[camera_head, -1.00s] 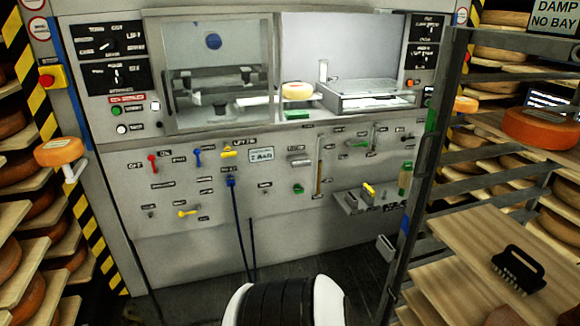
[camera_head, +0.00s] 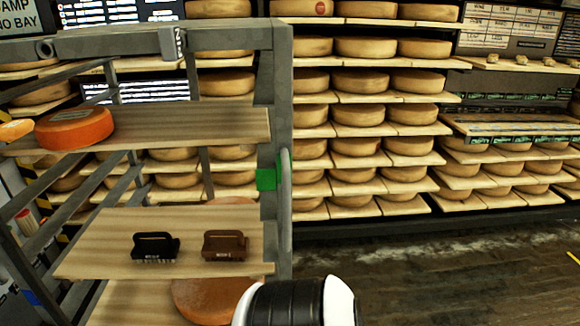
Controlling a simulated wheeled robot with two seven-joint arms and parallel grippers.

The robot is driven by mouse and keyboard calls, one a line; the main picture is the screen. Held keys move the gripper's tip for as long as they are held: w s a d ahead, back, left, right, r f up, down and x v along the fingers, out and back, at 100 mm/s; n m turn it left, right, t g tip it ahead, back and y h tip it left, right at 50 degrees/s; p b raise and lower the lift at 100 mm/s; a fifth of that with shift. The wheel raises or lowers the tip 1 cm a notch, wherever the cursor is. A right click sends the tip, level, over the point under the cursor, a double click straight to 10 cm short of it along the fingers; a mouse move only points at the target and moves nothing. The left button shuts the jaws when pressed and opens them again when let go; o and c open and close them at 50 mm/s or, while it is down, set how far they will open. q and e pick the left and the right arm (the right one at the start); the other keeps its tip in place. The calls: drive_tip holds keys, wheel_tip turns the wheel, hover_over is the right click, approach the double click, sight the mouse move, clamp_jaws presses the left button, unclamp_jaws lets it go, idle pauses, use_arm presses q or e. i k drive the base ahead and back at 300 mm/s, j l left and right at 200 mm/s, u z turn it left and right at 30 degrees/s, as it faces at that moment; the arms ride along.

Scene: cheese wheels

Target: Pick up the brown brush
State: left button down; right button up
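The brown brush (camera_head: 225,246) stands on a wooden shelf board of the metal rack, at the centre left. It has a handle on top and lies near the board's right end. A black brush (camera_head: 155,247) stands just left of it, with a small gap between them. Neither of my grippers shows. A white and black part of my own body is at the bottom centre.
The grey rack (camera_head: 281,120) has an upright post right of the brushes, with a green piece (camera_head: 266,179) on it. An orange cheese wheel (camera_head: 76,128) sits on the board above. Shelves of cheese wheels fill the back. Dark floor (camera_head: 450,270) is open at the right.

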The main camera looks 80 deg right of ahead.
sight(219, 248)
drive_tip(key=z, duration=2.1)
drive_tip(key=i+j+z, duration=0.2)
drive_tip(key=j, duration=0.15)
